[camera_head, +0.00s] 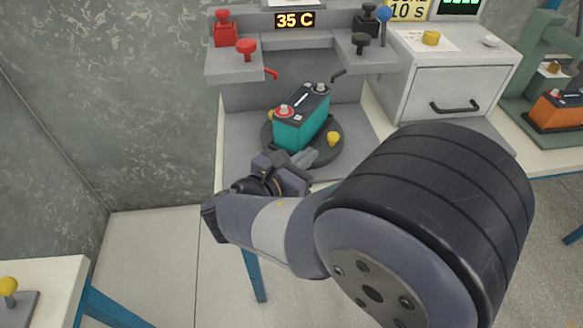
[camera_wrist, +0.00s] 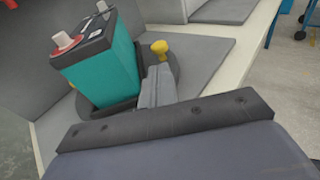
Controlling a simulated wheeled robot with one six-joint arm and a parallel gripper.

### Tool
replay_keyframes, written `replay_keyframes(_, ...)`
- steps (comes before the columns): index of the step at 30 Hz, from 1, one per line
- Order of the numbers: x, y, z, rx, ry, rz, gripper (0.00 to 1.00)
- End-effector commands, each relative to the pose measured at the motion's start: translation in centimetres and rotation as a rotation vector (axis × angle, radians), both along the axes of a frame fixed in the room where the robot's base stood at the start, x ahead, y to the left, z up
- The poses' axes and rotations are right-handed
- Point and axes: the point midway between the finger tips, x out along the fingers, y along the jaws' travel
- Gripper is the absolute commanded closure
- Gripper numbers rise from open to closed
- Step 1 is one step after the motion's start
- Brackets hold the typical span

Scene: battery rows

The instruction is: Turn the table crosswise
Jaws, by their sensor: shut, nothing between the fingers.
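The table is a dark round turntable (camera_head: 325,155) on a grey station floor. A teal battery with a black top (camera_head: 300,122) stands upright on it, set diagonally, its red-ringed terminal at front left and its plain terminal at back right. A yellow knob (camera_head: 333,138) stands at the turntable's right; another (camera_head: 271,115) shows partly behind the battery at left. My gripper (camera_head: 308,157) is shut and empty at the turntable's front edge. In the wrist view, its fingers (camera_wrist: 160,85) point toward the right yellow knob (camera_wrist: 159,49), beside the battery (camera_wrist: 100,70). Whether they touch the knob is unclear.
Above the battery, a grey bracket carries red clamps (camera_head: 246,48) at left and black clamps (camera_head: 361,42) at right, under a "35 C" display (camera_head: 295,20). A drawer cabinet (camera_head: 455,85) stands at right. An orange battery (camera_head: 557,112) sits farther right.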

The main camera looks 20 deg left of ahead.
Motion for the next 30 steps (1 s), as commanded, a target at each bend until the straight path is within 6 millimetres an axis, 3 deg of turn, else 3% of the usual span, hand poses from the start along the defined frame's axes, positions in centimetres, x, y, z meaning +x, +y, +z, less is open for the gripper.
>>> replay_keyframes(6,3.7,-1.1,-0.8,0.000,0.000,-0.004,1.00)
replay_keyframes(12,5.4,-1.5,-1.0,0.001,0.000,-0.002,1.00)
replay_keyframes(30,5.6,-1.6,-1.0,0.001,0.001,0.012,1.00)
